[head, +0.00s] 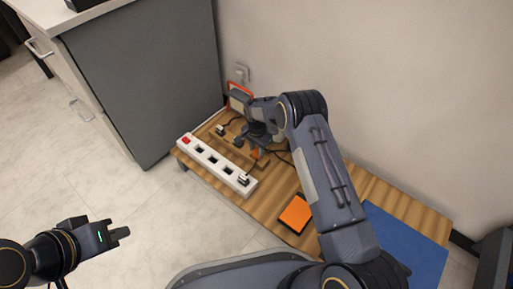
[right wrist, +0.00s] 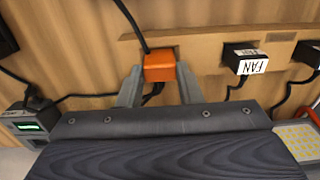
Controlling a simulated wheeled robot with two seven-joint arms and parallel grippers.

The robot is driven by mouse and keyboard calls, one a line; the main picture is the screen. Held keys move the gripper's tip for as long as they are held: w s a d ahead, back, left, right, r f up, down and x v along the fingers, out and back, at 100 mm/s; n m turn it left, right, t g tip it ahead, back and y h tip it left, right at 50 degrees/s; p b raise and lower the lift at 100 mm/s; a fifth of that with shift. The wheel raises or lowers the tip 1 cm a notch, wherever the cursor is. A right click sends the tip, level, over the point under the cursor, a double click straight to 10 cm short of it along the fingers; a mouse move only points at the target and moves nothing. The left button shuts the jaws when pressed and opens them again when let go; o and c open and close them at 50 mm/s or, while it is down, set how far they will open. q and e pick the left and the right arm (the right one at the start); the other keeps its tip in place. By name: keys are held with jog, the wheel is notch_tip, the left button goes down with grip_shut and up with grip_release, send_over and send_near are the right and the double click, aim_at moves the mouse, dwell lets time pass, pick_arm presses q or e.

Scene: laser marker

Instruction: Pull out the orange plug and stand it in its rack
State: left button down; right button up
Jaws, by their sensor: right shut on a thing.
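The orange plug (right wrist: 159,68) is between the two fingers of my right gripper (right wrist: 160,85), which is shut on it; a dark cord rises from its far side. In the head view the plug (head: 256,153) shows just below my right gripper (head: 257,144), at the near end of the wooden rack (head: 236,153). In the right wrist view the plug is at the rack's strip (right wrist: 200,45), left of a plug labelled FAN (right wrist: 243,60). I cannot tell whether it is seated. My left gripper (head: 118,234) is empty, away from the bench; its finger gap is unclear.
A white power strip (head: 212,160) with a red switch lies along the bench's left edge; a plug (head: 243,180) sits at its near end. An orange pad (head: 295,213) and blue mat (head: 405,240) lie nearer. Cords cross the bench.

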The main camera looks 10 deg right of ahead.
jog(key=shift+r, duration=0.2)
jog(key=shift+f, duration=0.15)
dwell(0.4)
jog(key=o, duration=1.1)
notch_tip(320, 180, up, 8)
jog(key=p, duration=0.4)
notch_tip(320, 180, up, 6)
jog(key=p, duration=0.3)
send_over(256, 151)
jog(key=shift+d+f, duration=0.1)
jog(key=shift+f, duration=0.05)
